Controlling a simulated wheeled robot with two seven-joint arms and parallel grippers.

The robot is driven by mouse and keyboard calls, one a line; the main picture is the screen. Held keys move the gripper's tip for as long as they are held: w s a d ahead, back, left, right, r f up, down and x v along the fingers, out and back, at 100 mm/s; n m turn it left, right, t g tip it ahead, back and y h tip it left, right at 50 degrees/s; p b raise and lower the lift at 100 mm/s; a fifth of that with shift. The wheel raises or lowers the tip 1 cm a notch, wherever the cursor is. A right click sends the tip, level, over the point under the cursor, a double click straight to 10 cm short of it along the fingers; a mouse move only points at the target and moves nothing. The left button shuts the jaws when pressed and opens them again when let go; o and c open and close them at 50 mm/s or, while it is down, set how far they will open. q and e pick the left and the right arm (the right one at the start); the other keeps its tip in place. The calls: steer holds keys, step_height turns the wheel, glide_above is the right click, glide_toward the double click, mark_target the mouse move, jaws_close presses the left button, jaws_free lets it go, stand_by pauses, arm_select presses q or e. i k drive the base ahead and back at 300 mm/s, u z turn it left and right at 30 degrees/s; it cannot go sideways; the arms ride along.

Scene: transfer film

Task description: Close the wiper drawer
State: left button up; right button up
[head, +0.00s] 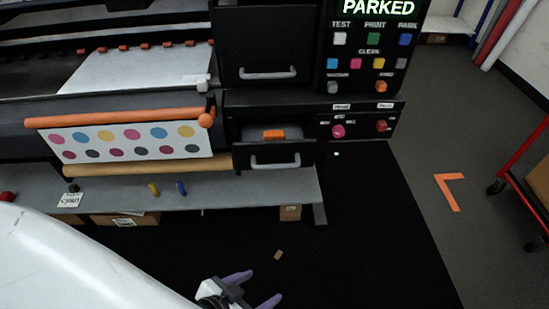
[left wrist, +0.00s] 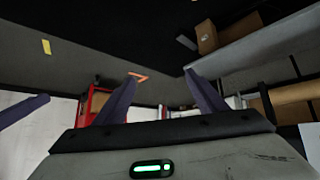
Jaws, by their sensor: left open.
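The wiper drawer (head: 274,155) is the small black drawer with a grey handle (head: 275,162) in the printer's cabinet in the head view. It stands pulled out, and an orange piece (head: 273,134) shows inside over its front panel. My left gripper (head: 262,287) is at the bottom of the head view, below and in front of the drawer, apart from it. Its purple fingers are spread and empty, also in the left wrist view (left wrist: 160,78). A purple piece (left wrist: 25,108) at the left edge of the left wrist view may be a right gripper finger.
A larger closed drawer (head: 268,45) sits above. A button panel (head: 367,62) and knobs are to the right. The printer's grey shelf (head: 230,193) juts out at the left. Small scraps lie on the black mat (head: 365,240), which is otherwise clear.

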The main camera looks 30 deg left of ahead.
mark_target(294, 152)
steer(key=z, duration=1)
steer(key=k, duration=0.5)
steer(key=u, duration=2.5)
